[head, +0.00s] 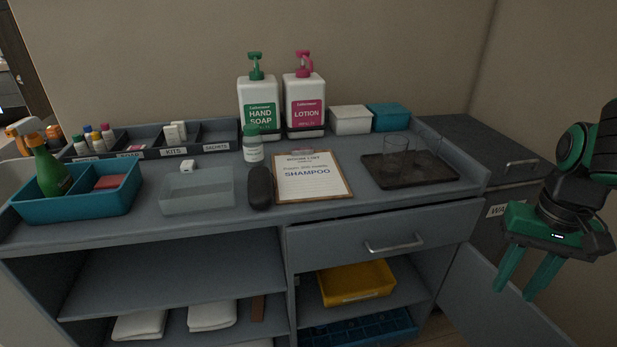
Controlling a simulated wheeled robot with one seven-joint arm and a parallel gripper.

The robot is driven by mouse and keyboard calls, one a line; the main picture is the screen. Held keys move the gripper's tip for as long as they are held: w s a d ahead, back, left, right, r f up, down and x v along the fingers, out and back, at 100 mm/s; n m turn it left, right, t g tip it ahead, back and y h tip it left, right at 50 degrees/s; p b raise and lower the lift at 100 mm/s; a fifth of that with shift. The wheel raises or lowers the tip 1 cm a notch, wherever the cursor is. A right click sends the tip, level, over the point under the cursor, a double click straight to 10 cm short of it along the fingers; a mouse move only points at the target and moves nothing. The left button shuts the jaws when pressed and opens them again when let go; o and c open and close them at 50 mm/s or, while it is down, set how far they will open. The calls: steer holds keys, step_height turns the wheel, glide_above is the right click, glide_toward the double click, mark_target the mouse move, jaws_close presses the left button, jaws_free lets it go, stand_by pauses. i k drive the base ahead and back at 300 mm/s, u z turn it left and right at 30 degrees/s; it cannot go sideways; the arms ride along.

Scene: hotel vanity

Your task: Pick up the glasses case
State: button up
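The glasses case appears to be the dark, elongated, rounded case (260,188) lying on the vanity top, just left of the clipboard (312,178) and right of a clear bin. It lies with its long side running front to back. My gripper (524,290) is at the far right, beyond the vanity's right end and well away from the case. Its two green fingers point down and stand apart, with nothing visible between them.
A clear bin (198,196) and a white bottle (253,146) stand close to the case. A dark tray (410,181) holds a clear glass (396,152). A teal caddy (104,200) is at left. Soap (257,92) and lotion (304,92) pumps stand behind. A drawer (385,247) is below.

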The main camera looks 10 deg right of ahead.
mark_target(261, 194)
steer(key=z, duration=2.3)
steer(key=k, duration=2.35)
steer(key=u, duration=0.85)
steer(key=i, duration=1)
steer(key=z, duration=0.05)
